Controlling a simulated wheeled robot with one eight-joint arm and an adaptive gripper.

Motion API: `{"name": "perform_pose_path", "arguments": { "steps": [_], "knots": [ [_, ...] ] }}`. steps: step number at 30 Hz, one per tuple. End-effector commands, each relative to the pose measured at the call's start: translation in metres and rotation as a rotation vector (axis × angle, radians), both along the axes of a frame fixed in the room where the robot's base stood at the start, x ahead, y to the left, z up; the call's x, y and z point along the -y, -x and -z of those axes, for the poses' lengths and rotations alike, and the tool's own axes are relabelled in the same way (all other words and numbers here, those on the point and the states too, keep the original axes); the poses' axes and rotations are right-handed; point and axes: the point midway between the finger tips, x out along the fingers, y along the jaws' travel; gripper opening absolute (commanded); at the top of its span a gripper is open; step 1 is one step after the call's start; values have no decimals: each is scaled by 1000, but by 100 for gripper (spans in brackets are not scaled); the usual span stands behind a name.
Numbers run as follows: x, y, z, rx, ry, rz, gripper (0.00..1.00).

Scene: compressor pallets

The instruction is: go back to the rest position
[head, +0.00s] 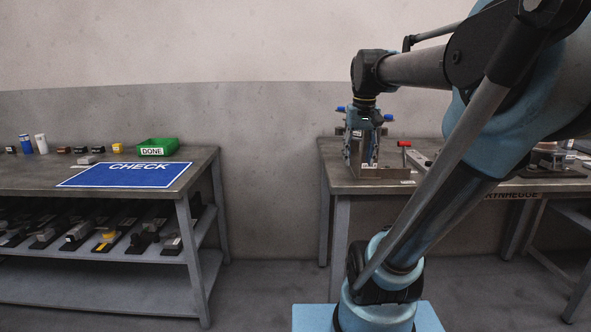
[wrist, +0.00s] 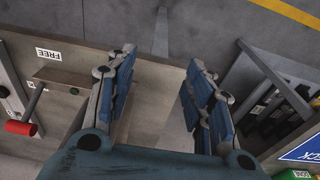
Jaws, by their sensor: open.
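My gripper (head: 366,150) hangs at the left end of the right-hand bench in the head view, pointing down, in front of or over a metal bracket (head: 386,180); I cannot tell the exact gap. In the wrist view my gripper (wrist: 162,82) has its two blue-padded fingers spread wide, with nothing between them. Bench top, its edge and grey floor show behind the fingers.
A red-headed tool (head: 404,144) stands near my gripper; it also shows in the wrist view (wrist: 20,128). The left bench (head: 205,160) holds a blue CHECK mat (head: 125,175), a green DONE bin (head: 157,147) and small parts. Floor between benches is clear.

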Motion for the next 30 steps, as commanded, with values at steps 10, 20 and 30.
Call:
{"name": "perform_pose_path", "arguments": {
  "steps": [10,20,30],
  "knots": [
    [0,89,133,47,1,-5,48],
    [1,134,213,75,2,-8,48],
    [1,136,217,76,2,-9,48]
  ]
}}
